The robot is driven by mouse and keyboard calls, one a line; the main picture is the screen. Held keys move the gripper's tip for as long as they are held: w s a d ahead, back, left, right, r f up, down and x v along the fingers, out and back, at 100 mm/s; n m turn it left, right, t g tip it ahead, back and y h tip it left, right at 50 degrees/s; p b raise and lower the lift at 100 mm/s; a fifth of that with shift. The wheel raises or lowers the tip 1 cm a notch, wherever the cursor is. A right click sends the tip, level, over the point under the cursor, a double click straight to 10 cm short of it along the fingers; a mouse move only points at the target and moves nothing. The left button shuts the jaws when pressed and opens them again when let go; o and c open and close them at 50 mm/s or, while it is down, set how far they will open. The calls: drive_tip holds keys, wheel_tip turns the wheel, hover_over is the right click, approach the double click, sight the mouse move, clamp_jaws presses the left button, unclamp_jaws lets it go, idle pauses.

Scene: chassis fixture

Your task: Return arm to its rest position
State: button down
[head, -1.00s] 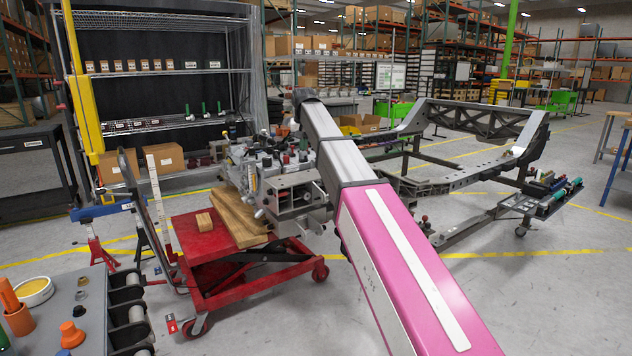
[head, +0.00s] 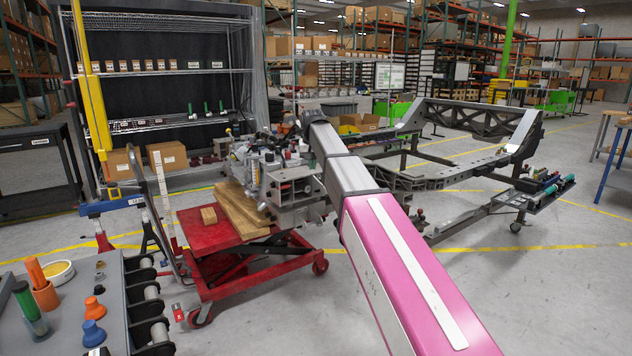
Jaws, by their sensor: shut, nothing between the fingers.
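My arm (head: 395,245), pink with a white strip and grey farther out, reaches from the lower right up toward the middle of the head view. Its far end is near the engine assembly (head: 262,170) in the picture. My gripper is not visible, so I cannot see its fingers or what they are near. The engine assembly stands by wooden blocks (head: 238,208) on a red lift cart (head: 205,242). The grey chassis frame (head: 440,182) stands behind and right of my arm; my arm hides part of it.
A grey bench (head: 112,282) with orange and blue cones, a green-topped bottle and a yellow tin is close at the lower left. A tool tray (head: 548,200) juts from the chassis at right. A wire shelf (head: 160,72) stands behind. The floor (head: 545,300) at lower right is clear.

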drive_tip(key=s+d+f, duration=0.3)
drive_tip(key=d+f, duration=0.1)
drive_tip(key=f, duration=0.4)
drive_tip(key=s+d+f, duration=0.3)
drive_tip(key=s+f, duration=0.1)
drive_tip(key=f, duration=0.3)
drive_tip(key=s+d+f+g, duration=0.1)
drive_tip(key=s+d+f, duration=0.5)
drive_tip(key=s+f, duration=0.6)
drive_tip(key=s+d+f+g, duration=0.1)
drive_tip(key=s+d+f, duration=0.6)
drive_tip(key=s+f, duration=0.6)
drive_tip(key=shift+d+m+g, duration=0.2)
drive_tip(key=shift+m+g, duration=0.1)
drive_tip(key=shift+m, duration=0.1)
